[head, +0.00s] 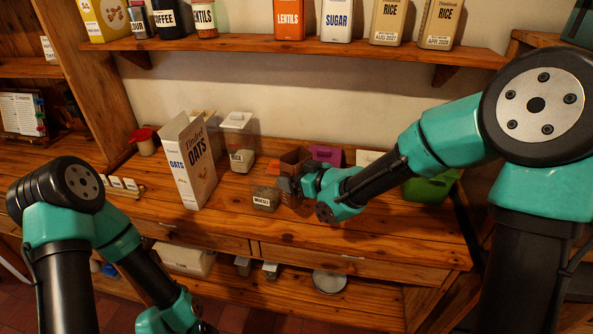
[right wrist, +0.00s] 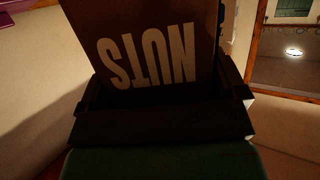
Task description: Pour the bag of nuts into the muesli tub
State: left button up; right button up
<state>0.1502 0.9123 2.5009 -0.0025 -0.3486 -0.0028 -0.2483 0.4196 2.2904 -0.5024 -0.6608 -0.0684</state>
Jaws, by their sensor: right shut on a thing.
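My right gripper (head: 289,187) is shut on the brown nuts bag (head: 294,157), just right of the muesli tub. In the right wrist view the bag (right wrist: 150,45) fills the space between the dark fingers, and its word NUTS reads upside down. The muesli tub (head: 266,192) is a small clear container with a white label and stands on the wooden counter. Its contents look brownish. I cannot tell whether any nuts are leaving the bag. My left arm comes in at the lower left, and its gripper is outside the frame.
A tall oats box (head: 190,163) stands left of the tub. A clear white-lidded canister (head: 238,142) is behind it. A purple item (head: 326,154) and a green bin (head: 428,189) are to the right. The counter front (head: 330,235) is clear. A shelf (head: 300,48) hangs above.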

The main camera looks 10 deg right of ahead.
aim_at(266, 190)
jog(key=shift+a, duration=0.1)
dwell(0.4)
jog(key=w+a+g+h, duration=0.1)
jog(key=w+a+f+g+h, duration=0.1)
jog(key=w, duration=0.1)
jog(key=shift+a+g+h, duration=0.3)
jog(key=shift+g, duration=0.1)
dwell(0.3)
notch_tip(266, 190, down, 2)
jog(key=shift+g+h, duration=0.4)
jog(key=shift+g, duration=0.2)
jog(key=shift+f, duration=0.1)
jog(key=shift+s+d+f+g+h, duration=0.2)
jog(key=shift+f+g+h, duration=0.3)
jog(key=shift+f, duration=0.15)
jog(key=shift+f, duration=0.1)
